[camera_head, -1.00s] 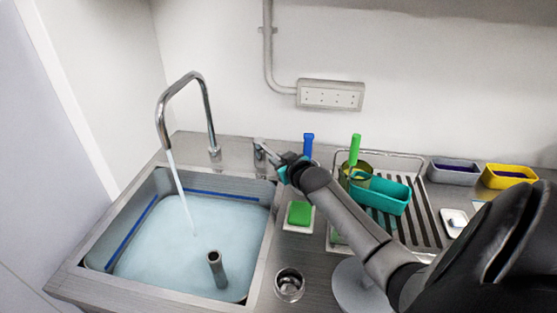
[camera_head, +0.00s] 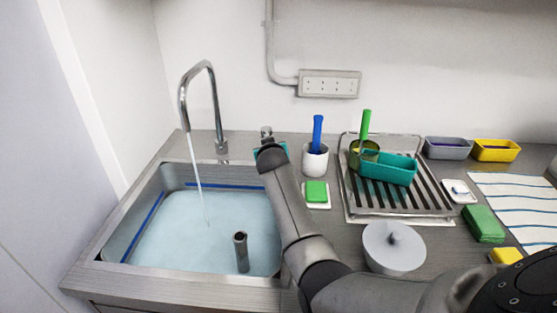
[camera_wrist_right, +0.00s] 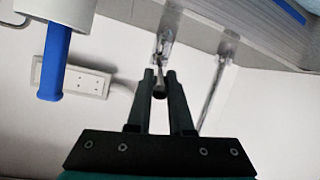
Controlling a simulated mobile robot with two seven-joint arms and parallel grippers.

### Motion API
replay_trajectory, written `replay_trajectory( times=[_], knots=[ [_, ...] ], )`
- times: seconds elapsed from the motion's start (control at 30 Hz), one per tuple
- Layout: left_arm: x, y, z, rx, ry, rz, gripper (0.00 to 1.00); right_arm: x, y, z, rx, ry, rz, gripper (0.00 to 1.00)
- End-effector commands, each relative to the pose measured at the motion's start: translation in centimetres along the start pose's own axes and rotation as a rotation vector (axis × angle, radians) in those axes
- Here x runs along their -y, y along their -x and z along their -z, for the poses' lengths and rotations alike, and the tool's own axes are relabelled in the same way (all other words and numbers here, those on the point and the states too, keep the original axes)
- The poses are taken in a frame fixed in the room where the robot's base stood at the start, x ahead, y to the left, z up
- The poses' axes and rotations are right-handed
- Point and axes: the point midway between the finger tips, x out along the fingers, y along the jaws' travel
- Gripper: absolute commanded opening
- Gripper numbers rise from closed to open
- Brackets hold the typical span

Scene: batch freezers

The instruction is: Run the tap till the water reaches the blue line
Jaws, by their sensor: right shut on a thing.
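The curved tap (camera_head: 211,100) stands behind the sink (camera_head: 112,235), and a thin stream of water (camera_head: 197,175) falls from its spout. Pale blue water (camera_head: 190,230) fills much of the basin. The blue line (camera_head: 143,228) shows on the left and back walls, with the water surface slightly below it. My right gripper (camera_wrist_right: 160,78) is shut on the tap lever (camera_wrist_right: 160,92) in the wrist view. In the head view the lever's top (camera_head: 266,131) shows just beyond my right wrist, which hides the fingers. My left gripper is not in view.
An upright pipe (camera_head: 241,252) stands in the basin. Right of my arm are a white cup (camera_head: 315,162) with a blue-handled tool, a green sponge (camera_head: 316,191), a drying rack (camera_head: 425,206) with a teal tub (camera_head: 388,170), and a round grey lid (camera_head: 394,250).

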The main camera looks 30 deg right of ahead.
Motion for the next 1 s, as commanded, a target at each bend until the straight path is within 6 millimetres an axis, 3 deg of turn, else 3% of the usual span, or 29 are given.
replay_trajectory(
  times=[0.1, 0.4, 1.0],
  knots=[
    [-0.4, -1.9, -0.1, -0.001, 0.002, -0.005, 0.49, 1.3, -0.3, -0.2, 0.010, -0.022, -0.037, 0.00],
    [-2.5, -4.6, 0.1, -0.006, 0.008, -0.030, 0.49, 2.5, -0.5, 0.2, 0.029, -0.057, -0.126, 0.00],
    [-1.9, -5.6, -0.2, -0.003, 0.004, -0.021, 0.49, 2.8, -0.4, 0.6, 0.039, -0.071, -0.169, 0.00]
  ],
)
